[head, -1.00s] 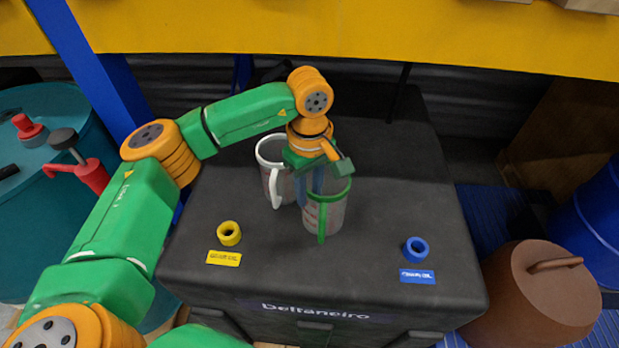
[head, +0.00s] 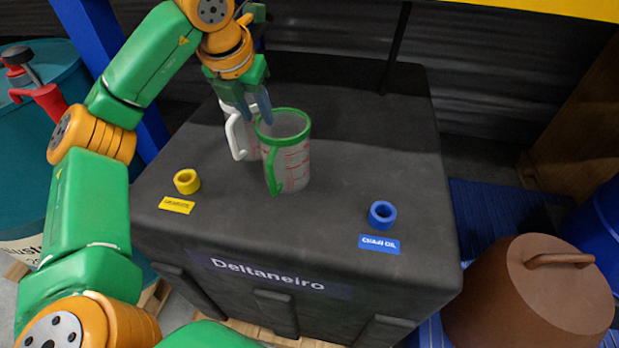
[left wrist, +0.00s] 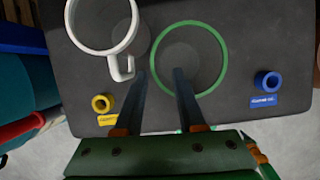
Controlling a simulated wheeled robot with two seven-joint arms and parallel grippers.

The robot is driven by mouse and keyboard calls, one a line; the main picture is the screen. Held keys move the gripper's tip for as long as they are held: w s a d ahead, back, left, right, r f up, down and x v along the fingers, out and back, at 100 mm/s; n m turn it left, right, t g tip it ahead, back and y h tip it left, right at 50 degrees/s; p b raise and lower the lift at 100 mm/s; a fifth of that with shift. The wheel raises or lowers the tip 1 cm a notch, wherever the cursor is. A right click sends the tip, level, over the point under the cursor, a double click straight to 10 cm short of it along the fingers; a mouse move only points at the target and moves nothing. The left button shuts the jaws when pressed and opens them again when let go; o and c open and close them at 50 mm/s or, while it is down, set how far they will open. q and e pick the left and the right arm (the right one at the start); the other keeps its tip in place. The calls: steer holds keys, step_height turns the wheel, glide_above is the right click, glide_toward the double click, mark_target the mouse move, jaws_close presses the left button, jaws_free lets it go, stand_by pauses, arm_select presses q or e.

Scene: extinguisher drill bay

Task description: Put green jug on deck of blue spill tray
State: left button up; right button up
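The green jug (head: 293,165), a clear jug with red marks, a green rim and a green handle, stands upright on a black chest. My left gripper (head: 254,108) is over its back left rim, fingers pointing down. In the left wrist view the fingers (left wrist: 162,75) are apart with nothing held between them; one overlaps the left of the jug's green rim (left wrist: 226,62), the other lies outside it. I cannot tell whether they touch it. The blue spill tray (head: 490,212) shows a ribbed deck on the floor at right. My right gripper is out of view.
A white-rimmed jug (head: 236,139) stands close behind left of the green jug. A yellow ring (head: 187,181) and a blue ring (head: 382,214) sit on the chest (head: 330,235). A brown lidded container (head: 525,300) covers the tray's near part; the deck behind it is bare.

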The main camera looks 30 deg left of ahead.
mark_target(282, 160)
arm_select(q)
steer(key=shift+a+f+n, duration=0.35)
steer(key=shift+a+n, duration=0.05)
steer(key=x, duration=0.3)
steer(key=p+x, duration=0.1)
steer(key=x, duration=0.2)
steer(key=shift+s+f, duration=0.1)
steer(key=shift+f, duration=0.35)
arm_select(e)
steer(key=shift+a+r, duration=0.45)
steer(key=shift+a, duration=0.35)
arm_select(q)
jaws_close()
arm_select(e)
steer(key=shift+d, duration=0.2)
